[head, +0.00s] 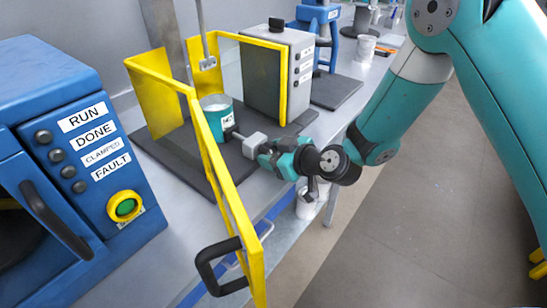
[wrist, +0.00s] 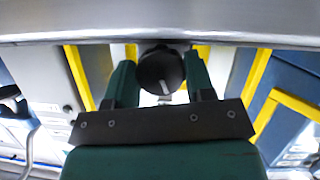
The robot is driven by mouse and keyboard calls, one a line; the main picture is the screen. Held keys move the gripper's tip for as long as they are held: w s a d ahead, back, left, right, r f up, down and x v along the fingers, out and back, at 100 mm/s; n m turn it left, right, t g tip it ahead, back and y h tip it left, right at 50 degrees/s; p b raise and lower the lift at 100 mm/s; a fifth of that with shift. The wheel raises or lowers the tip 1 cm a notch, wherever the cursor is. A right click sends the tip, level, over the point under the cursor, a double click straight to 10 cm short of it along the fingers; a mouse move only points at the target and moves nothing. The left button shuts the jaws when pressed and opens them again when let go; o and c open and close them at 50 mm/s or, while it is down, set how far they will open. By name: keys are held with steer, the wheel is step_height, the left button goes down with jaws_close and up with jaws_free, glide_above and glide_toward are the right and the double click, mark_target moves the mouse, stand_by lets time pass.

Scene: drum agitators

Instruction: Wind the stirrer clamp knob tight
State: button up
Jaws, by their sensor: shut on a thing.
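The clamp knob (wrist: 161,68) is a round black disc with a pale pointer line, seen end-on in the wrist view. The line points down and slightly right. My gripper (wrist: 160,84) has its two green fingers on either side of the knob and is shut on it. In the head view, my gripper (head: 262,147) reaches in from the right to a grey block (head: 254,145) beside a teal drum (head: 217,113) with a white label. A dark part joins the block and the drum. My gripper largely hides the knob there. A metal stirrer rod (head: 202,30) stands above the drum.
A yellow-framed guard door (head: 220,177) with a black handle (head: 218,266) stands open left of my gripper. A blue control box (head: 75,110) has dark lamps labelled RUN, DONE, CLAMPED and FAULT. A grey machine (head: 279,72) stands behind. The floor (head: 400,230) at right is clear.

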steer(key=m+g+b, duration=0.1)
steer(key=b, duration=0.1)
steer(key=m+y+b, duration=0.1)
steer(key=m+b, duration=0.1)
steer(key=shift+w+f+g+y, duration=0.1)
steer(key=shift+w+g+y, duration=0.05)
steer(key=shift+g+y, duration=0.2)
steer(key=shift+m+g+y+b, duration=0.25)
steer(key=shift+m+g+b, duration=0.2)
steer(key=shift+m+b, duration=0.45)
steer(key=shift+r, duration=0.25)
steer(key=o, duration=0.9)
steer(key=shift+f, duration=0.1)
steer(key=b+v, duration=0.2)
steer(key=v, duration=1.5)
steer(key=shift+d+b, duration=0.35)
steer(key=shift+b, duration=0.05)
